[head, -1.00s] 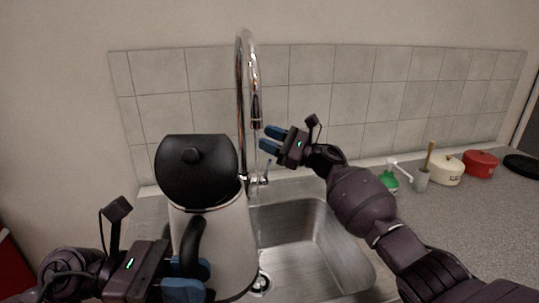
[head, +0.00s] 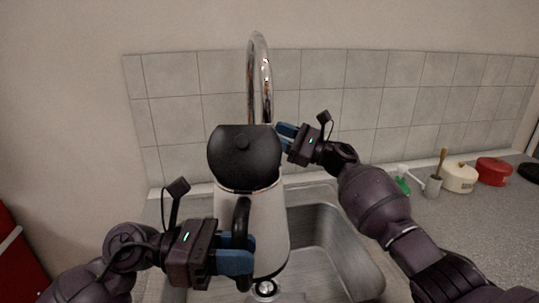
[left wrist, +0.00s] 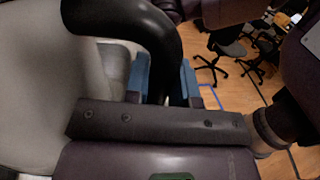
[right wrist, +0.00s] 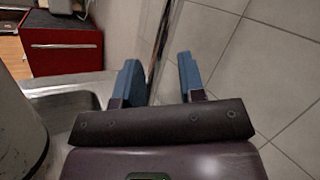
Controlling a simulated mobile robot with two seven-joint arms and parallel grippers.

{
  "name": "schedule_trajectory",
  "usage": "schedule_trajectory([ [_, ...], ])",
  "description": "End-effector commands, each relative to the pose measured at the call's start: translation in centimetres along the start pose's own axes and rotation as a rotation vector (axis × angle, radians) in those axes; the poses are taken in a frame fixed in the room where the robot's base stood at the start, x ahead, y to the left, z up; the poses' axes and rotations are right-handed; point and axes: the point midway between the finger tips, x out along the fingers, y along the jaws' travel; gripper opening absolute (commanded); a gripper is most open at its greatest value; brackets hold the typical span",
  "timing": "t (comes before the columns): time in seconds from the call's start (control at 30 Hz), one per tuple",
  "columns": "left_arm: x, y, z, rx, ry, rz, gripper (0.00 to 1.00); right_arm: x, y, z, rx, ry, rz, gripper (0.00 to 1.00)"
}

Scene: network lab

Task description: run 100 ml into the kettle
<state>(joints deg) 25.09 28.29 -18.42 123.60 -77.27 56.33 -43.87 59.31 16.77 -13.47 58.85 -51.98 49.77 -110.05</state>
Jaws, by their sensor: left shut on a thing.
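The kettle (head: 267,225) has a white body, a black handle (head: 242,222) and a black lid (head: 242,160) tilted up towards me. My left gripper (head: 238,263) is shut on the handle; the left wrist view shows the handle (left wrist: 160,45) between its blue fingers. The kettle is held upright over the sink, in front of the chrome tap (head: 254,75). The lid hides the spout's end and the kettle's mouth, and the tap's lever is hidden too. My right gripper (head: 284,135) is open beside the tap, and its wrist view shows a chrome pipe (right wrist: 161,40) beyond the fingers.
The steel sink (head: 345,250) has free room right of the kettle. On the right counter stand a green dispenser (head: 403,184), a grey holder (head: 433,187), a cream pot (head: 459,178) and a red pot (head: 494,171). A tiled wall (head: 345,110) is close behind the tap.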

Motion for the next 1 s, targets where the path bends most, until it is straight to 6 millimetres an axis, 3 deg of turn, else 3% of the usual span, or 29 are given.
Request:
schedule_trajectory([
  [0.23, 1.7, 2.0, 0.4, 0.007, -0.003, -0.001, 0.0, 0.1, 0.0, 0.1, -0.001, -0.001, 0.0, 0.37],
  [1.0, 1.7, 2.0, 0.4, 0.006, -0.003, -0.001, 0.0, 0.1, 0.0, 0.1, -0.001, -0.001, 0.0, 0.37],
])
